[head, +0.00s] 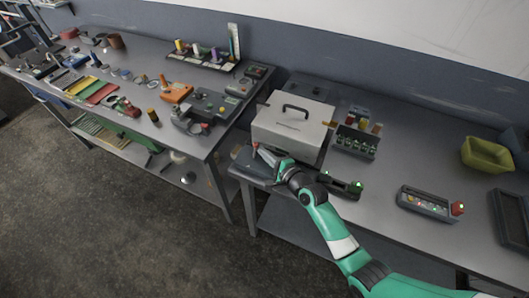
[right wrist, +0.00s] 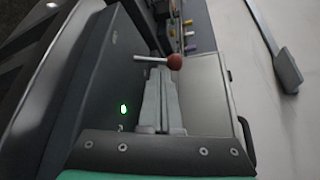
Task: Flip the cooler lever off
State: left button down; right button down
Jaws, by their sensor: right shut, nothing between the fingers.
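The lever is a thin metal rod with a dark red ball knob (right wrist: 175,62) in the right wrist view. The rod lies across the picture, with the knob at its right end. It stands by a dark grey housing (right wrist: 92,85) with a lit green light (right wrist: 123,108). My right gripper (right wrist: 159,68) is shut and empty, its fingertips right at the rod, just left of the knob; I cannot tell whether they touch. In the head view my right gripper (head: 263,154) is low in front of the pale lidded box (head: 290,127). My left gripper is not in view.
A rack of small bottles (head: 355,142) stands right of the pale box. Farther right are a control box with a red knob (head: 428,203) and a yellow bin (head: 486,155). Another bench (head: 150,62) at left holds many tools. Bare tabletop (head: 405,160) shows at right.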

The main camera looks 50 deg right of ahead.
jog(key=shift+a, duration=0.15)
dwell(0.3)
jog(key=shift+s+a+r+n+t+p, duration=0.15)
jog(key=shift+a+n+t+p, duration=0.15)
jog(key=shift+n, duration=0.3)
jog(key=shift+s+a+p, duration=0.1)
jog(key=shift+a+p, duration=0.25)
jog(key=shift+p, duration=0.25)
jog(key=shift+s+a+p, duration=0.1)
jog(key=shift+a+p, duration=0.25)
jog(key=shift+p, duration=0.05)
jog(key=shift+s, duration=0.1)
dwell(0.6)
